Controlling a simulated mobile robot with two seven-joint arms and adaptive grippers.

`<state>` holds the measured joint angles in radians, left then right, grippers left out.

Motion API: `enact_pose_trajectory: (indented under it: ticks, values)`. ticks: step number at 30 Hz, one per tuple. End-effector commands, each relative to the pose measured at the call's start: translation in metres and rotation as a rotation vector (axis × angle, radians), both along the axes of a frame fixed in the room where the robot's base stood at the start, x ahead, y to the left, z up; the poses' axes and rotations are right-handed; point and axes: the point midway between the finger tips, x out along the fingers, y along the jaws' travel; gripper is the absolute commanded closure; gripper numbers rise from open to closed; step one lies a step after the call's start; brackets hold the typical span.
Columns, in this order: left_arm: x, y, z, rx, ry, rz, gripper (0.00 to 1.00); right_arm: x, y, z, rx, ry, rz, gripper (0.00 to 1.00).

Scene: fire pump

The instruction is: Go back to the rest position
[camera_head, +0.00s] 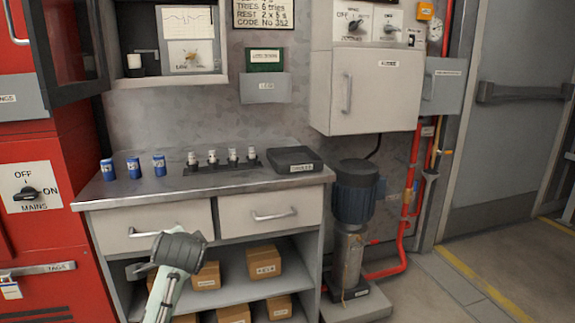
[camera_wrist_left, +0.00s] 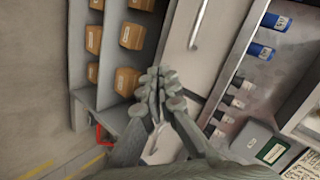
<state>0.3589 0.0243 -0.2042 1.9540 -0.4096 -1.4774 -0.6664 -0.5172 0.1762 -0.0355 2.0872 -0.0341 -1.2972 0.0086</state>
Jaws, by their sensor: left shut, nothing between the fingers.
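My left gripper (camera_wrist_left: 157,84) shows in the left wrist view with its fingertips together and nothing between them. It is in front of the cabinet's drawer fronts, and the gap to them is hard to judge. In the head view a grey link of my left arm (camera_head: 172,278) rises from the bottom edge in front of the left drawer (camera_head: 150,226); the fingers cannot be made out there. My right gripper is in neither view.
The metal worktop (camera_head: 130,193) carries blue cans (camera_head: 133,167), several small white-topped items and a dark case (camera_head: 292,160). Cardboard boxes (camera_head: 264,262) stand on the shelves below. A pump (camera_head: 352,205) and red pipes (camera_head: 402,220) stand right of the cabinet. Open floor (camera_head: 480,255) lies farther right.

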Motion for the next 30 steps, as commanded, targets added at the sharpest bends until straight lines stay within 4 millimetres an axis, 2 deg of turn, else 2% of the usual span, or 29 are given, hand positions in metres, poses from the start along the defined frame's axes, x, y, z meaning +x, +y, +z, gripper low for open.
enact_pose_trajectory:
  ticks: [1, 3, 5, 6, 8, 9, 12, 15, 18, 21, 24, 30]
  values:
    - [-0.018, 0.005, -0.040, -0.046, 0.046, 0.021, 1.00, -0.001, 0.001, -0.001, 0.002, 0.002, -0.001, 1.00]
    - [-0.044, 0.010, -0.087, -0.121, 0.096, 0.057, 1.00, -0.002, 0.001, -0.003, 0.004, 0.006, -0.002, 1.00]
    - [-0.069, 0.015, -0.126, -0.183, 0.138, 0.094, 1.00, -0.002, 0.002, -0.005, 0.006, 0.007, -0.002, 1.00]
    - [-0.088, 0.017, -0.150, -0.224, 0.167, 0.120, 1.00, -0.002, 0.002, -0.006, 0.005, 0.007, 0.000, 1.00]
    - [-0.118, 0.021, -0.185, -0.282, 0.211, 0.165, 1.00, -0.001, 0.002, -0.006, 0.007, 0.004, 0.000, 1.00]
    - [-0.139, 0.024, -0.207, -0.321, 0.239, 0.198, 1.00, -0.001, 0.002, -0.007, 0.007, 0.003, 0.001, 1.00]
    - [-0.196, 0.030, -0.254, -0.410, 0.307, 0.285, 1.00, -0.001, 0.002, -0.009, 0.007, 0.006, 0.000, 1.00]
    - [-0.249, 0.036, -0.288, -0.483, 0.364, 0.370, 1.00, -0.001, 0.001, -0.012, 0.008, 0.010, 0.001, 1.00]
    - [-0.290, 0.040, -0.309, -0.533, 0.404, 0.439, 1.00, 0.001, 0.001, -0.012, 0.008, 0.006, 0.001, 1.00]
    - [-0.315, 0.042, -0.320, -0.564, 0.427, 0.486, 1.00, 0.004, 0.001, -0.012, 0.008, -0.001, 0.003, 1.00]
    - [-0.325, 0.043, -0.324, -0.577, 0.435, 0.507, 1.00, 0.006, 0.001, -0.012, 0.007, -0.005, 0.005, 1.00]
    - [-0.326, 0.043, -0.325, -0.579, 0.436, 0.510, 1.00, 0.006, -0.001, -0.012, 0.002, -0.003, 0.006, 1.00]
